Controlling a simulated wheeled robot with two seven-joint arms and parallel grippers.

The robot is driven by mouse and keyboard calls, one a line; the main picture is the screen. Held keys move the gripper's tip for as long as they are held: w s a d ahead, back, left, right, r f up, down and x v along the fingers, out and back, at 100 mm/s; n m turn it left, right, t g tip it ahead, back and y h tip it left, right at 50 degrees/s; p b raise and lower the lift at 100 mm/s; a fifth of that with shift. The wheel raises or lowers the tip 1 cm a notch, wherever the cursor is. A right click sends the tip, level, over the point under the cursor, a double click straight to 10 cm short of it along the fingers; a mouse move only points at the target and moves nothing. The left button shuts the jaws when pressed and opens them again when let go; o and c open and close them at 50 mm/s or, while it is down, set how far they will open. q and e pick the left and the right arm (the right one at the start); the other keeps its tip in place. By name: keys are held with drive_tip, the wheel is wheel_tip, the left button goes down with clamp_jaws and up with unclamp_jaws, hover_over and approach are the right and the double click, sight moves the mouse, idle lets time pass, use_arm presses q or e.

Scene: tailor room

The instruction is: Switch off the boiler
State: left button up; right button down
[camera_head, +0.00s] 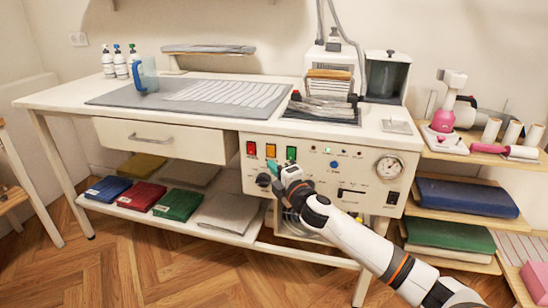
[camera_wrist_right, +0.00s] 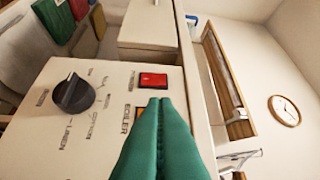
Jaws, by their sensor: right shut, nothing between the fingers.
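The boiler's control panel (camera_head: 345,165) is a cream box front below the ironing table. It has a red switch (camera_head: 250,148), an orange switch (camera_head: 271,150) and a green switch (camera_head: 291,153) in a row. My right gripper (camera_head: 272,168) is shut and empty, with its green fingertips just below the orange switch. In the right wrist view the closed fingertips (camera_wrist_right: 167,105) cover most of the orange switch (camera_wrist_right: 139,112), beside printed BOILER lettering. Whether they touch it I cannot tell. The red switch (camera_wrist_right: 153,80) and black knob (camera_wrist_right: 72,95) are clear there. My left gripper is out of view.
A pressure gauge (camera_head: 389,167) is on the panel's right. An iron (camera_head: 325,105) rests on the table top beside a water tank (camera_head: 386,78). A drawer (camera_head: 165,139) is left of the panel; folded cloths (camera_head: 178,204) lie on the shelf below.

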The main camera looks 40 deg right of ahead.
sight(267, 148)
drive_tip(key=shift+w+d+r+b, duration=0.1)
drive_tip(key=shift+w+d, duration=0.45)
drive_tip(key=shift+w, duration=0.25)
drive_tip(key=shift+w+d+r+b, duration=0.15)
drive_tip(key=shift+w+d, duration=0.35)
drive_tip(key=shift+w, duration=0.3)
drive_tip(key=shift+w+d+r+b, duration=0.1)
drive_tip(key=shift+w+d, duration=0.45)
drive_tip(key=shift+w, duration=0.25)
